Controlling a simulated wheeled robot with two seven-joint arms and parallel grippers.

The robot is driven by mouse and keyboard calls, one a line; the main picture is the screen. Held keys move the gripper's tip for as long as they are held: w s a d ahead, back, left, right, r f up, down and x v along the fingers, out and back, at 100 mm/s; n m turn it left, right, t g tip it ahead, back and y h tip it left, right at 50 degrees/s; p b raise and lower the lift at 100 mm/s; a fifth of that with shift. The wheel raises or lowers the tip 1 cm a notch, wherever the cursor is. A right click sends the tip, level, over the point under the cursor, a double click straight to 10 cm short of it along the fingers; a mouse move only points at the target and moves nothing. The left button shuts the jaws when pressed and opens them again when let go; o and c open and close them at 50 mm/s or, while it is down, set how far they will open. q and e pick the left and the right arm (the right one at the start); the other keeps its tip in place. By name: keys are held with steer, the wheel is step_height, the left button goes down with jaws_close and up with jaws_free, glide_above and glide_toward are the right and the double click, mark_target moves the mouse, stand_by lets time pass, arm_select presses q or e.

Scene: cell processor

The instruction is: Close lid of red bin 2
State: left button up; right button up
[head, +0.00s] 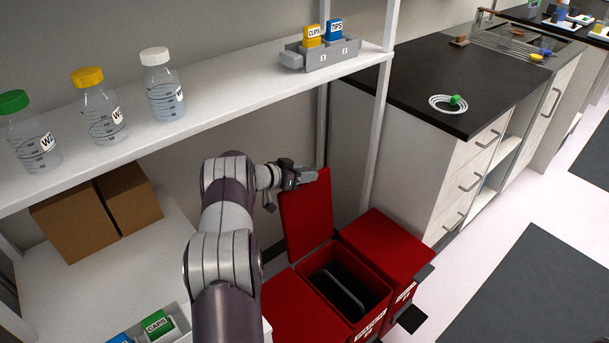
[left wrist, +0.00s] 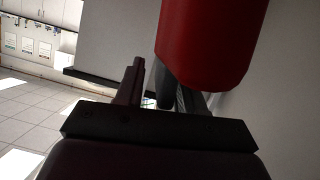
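Several red bins stand on the floor at lower centre in the head view. The middle red bin (head: 374,285) is open, with a dark inside. Its red lid (head: 306,218) stands nearly upright at the back; the label is too small to read surely. My left gripper (head: 308,175) is at the top edge of this lid. In the left wrist view the lid (left wrist: 205,45) hangs close in front of the fingers (left wrist: 162,88) and hides part of one. The fingers look apart; I cannot tell whether they touch the lid. My right gripper is not in view.
Closed red bins flank the open one, on the left (head: 300,312) and right (head: 390,243). A white shelf (head: 225,105) with bottles and a grey holder (head: 322,55) runs above my arm. A dark-topped counter (head: 440,80) stands to the right. Floor is free at lower right.

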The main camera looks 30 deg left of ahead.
arm_select(q)
steer(key=shift+a, duration=0.15)
jaws_close()
steer(key=shift+s+d+r, duration=0.1)
steer(key=shift+d, duration=0.25)
steer(key=s+d+f+m+y+b, duration=0.1)
steer(key=s+d+m, duration=0.1)
steer(key=d, duration=0.7)
steer(key=s+d+f+m+y+b, duration=0.1)
steer(key=s+d+f, duration=0.1)
steer(key=d, duration=0.7)
steer(key=shift+s+m+t+b, duration=0.3)
steer(key=shift+s+m+t, duration=0.1)
steer(key=shift+s, duration=0.25)
steer(key=shift+f+y, duration=0.15)
steer(key=shift+y, duration=0.15)
jaws_free()
steer(key=shift+a, duration=0.1)
